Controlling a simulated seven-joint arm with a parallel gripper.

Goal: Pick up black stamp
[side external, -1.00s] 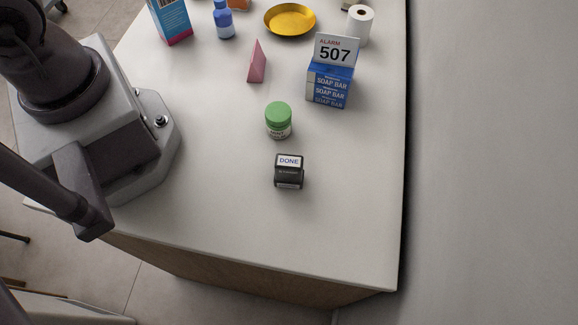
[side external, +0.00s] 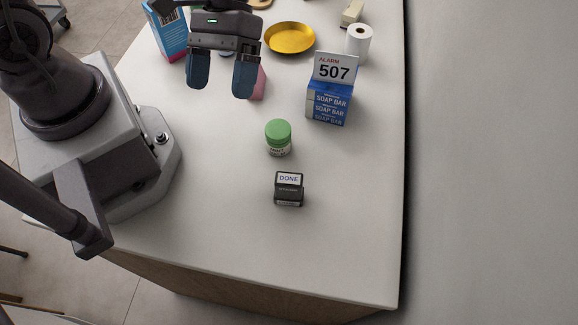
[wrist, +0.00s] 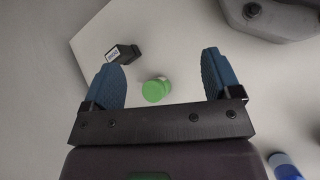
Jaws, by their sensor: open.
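The black stamp (side external: 289,190) stands on the white counter near its front, with a white "DONE" label on top. In the wrist view the stamp (wrist: 123,54) is at the upper left, beyond the left fingertip and outside the space between the fingers. My gripper (side external: 221,92) is open and empty, with blue fingers. In the side view it is above the back left part of the counter, well apart from the stamp. In the wrist view my gripper (wrist: 163,70) frames a green-capped bottle.
The green-capped bottle (side external: 278,138) stands just behind the stamp. A soap bar box (side external: 328,102) with a 507 sign (side external: 335,68) is behind to the right. A yellow dish (side external: 290,38), paper roll (side external: 358,44) and pink item (side external: 259,86) are farther back. The counter front is clear.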

